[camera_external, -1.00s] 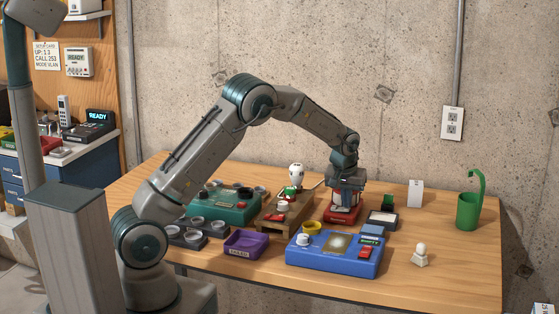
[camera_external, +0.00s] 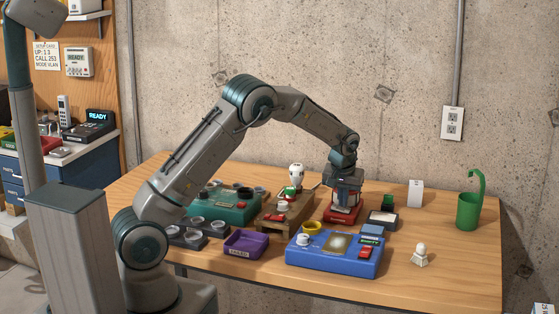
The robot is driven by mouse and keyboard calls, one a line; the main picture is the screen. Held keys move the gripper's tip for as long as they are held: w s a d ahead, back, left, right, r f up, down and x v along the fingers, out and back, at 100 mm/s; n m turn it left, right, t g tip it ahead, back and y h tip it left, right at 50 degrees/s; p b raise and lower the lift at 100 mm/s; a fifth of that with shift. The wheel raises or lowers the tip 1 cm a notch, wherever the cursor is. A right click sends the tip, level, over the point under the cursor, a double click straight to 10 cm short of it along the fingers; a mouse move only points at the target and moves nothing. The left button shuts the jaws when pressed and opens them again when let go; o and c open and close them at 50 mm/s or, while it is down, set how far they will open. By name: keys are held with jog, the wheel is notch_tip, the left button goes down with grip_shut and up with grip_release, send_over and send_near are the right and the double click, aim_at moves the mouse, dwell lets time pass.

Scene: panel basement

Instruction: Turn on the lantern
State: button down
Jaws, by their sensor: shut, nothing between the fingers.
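The likely lantern (camera_external: 343,214) is a small object with a red base on the wooden table, right of the middle. My gripper (camera_external: 346,196) points down directly over it and covers most of its upper part. The fingers are shut with nothing held between them. I cannot tell whether the fingertips touch it. Its switch and whether it is lit are hidden or too small to tell.
A blue panel box (camera_external: 335,259) stands in front, with a purple tray (camera_external: 245,243) to its left. A teal device (camera_external: 222,207) and a wooden stand (camera_external: 287,213) are left of my gripper. A green cup (camera_external: 468,211) stands far right. The right front table is mostly clear.

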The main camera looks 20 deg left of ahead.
jog(key=shift+r, duration=0.35)
jog(key=d+v, duration=0.2)
jog(key=v, duration=1.1)
jog(key=shift+w+d, duration=0.25)
jog(key=shift+w, duration=0.1)
jog(key=s+a+r, duration=0.2)
jog(key=s+a, duration=0.1)
jog(key=a, duration=0.5)
jog(key=s+a+r, duration=0.2)
jog(key=s+a, duration=0.2)
jog(key=a, duration=0.3)
jog(key=s+a+r, duration=0.3)
jog(key=a, duration=0.5)
jog(key=s+a+f, duration=0.2)
jog(key=s+a, duration=0.3)
jog(key=s, duration=0.4)
jog(key=s+a+f, duration=0.3)
jog(key=s+a, duration=0.3)
jog(key=s, duration=0.4)
jog(key=shift+a, duration=0.2)
